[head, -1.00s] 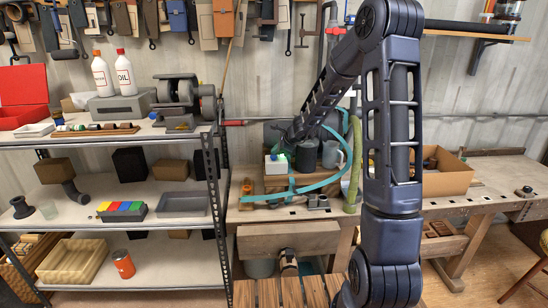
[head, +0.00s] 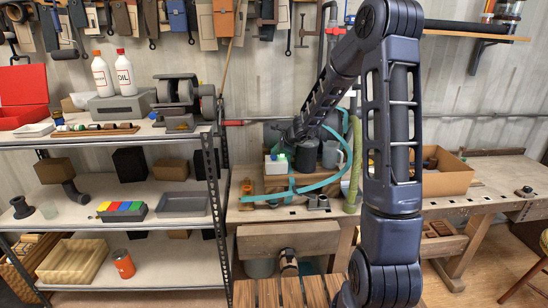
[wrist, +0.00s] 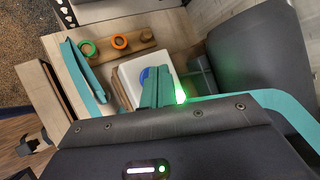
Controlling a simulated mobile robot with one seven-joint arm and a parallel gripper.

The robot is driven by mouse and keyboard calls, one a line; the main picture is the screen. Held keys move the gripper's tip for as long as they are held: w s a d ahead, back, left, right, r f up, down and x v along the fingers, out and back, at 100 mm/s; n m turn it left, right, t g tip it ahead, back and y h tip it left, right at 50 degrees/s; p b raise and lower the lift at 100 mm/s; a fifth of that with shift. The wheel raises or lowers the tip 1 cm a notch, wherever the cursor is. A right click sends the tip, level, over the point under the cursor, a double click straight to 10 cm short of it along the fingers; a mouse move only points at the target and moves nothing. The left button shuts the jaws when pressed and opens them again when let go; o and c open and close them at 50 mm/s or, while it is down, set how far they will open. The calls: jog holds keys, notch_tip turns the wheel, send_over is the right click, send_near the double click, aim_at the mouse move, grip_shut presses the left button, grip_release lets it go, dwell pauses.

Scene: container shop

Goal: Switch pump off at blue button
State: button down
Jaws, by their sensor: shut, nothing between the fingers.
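A white box (wrist: 132,76) with a blue button (wrist: 146,74) on its top lies ahead of my gripper in the wrist view. My gripper (wrist: 157,80) has teal fingers, shut and empty. Their tips are right beside the blue button and partly cover it; I cannot tell whether they touch it. A bright green light (wrist: 181,97) glows next to the fingers at the box's edge. In the head view the white box (head: 276,167) stands on the workbench, small, below the end of my arm.
A wooden board with green and orange rings (wrist: 120,42) lies beyond the box. The shelf rack (head: 213,180) stands to the left.

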aim_at(276, 157)
jog(key=shift+f, duration=0.15)
jog(key=shift+f, duration=0.3)
dwell(0.4)
jog(key=shift+r, duration=0.65)
jog(key=shift+r, duration=2.9)
